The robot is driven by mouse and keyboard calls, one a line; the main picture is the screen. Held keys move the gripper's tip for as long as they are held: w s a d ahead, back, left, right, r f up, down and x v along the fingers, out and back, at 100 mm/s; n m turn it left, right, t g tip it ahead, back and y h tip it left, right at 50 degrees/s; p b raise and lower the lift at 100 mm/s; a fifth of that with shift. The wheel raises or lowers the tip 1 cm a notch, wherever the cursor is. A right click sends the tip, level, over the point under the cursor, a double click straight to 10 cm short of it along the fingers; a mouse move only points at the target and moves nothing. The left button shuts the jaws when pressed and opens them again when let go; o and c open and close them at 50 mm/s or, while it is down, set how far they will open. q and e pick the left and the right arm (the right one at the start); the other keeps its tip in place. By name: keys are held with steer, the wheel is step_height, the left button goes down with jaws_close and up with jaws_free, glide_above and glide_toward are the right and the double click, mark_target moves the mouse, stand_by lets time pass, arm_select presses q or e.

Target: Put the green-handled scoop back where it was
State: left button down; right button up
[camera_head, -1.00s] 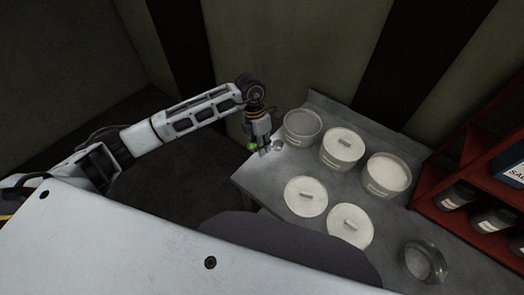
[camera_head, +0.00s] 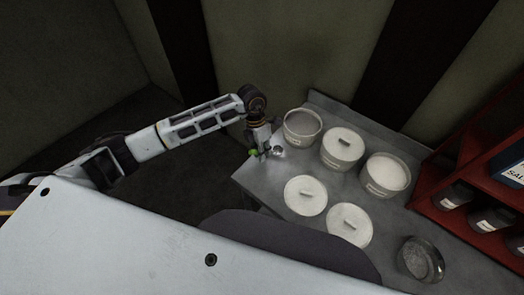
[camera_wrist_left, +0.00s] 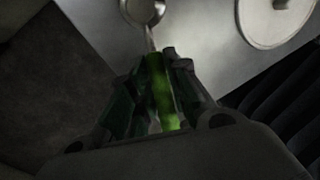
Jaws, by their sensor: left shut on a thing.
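The green-handled scoop (camera_head: 253,153) is at the far left corner of the metal table (camera_head: 262,185). Its green handle (camera_wrist_left: 160,88) lies between the fingers of my left gripper in the left wrist view, and its metal bowl (camera_wrist_left: 143,10) points away over the table. My left gripper (camera_head: 264,151) is shut on the handle at the table's left edge. In the head view the bowl shows as a small bright round shape right of the fingers. I cannot tell whether the bowl touches the table. My right gripper is not in view.
An open tub (camera_head: 302,128) stands just right of the scoop. Two loose lids (camera_head: 305,196) (camera_head: 349,225) lie in front. A glass bowl (camera_head: 421,259) and a red rack (camera_head: 470,190) are at right.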

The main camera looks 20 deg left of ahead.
arm_select(q)
steer(key=shift+f, duration=0.15)
steer(key=c, duration=1.4)
jaws_free()
steer(key=shift+o, duration=0.2)
steer(key=shift+r, duration=0.25)
steer(key=shift+w+a+r, duration=0.1)
steer(key=shift+r, duration=0.25)
steer(key=b+v, duration=0.2)
steer(key=v, duration=0.9)
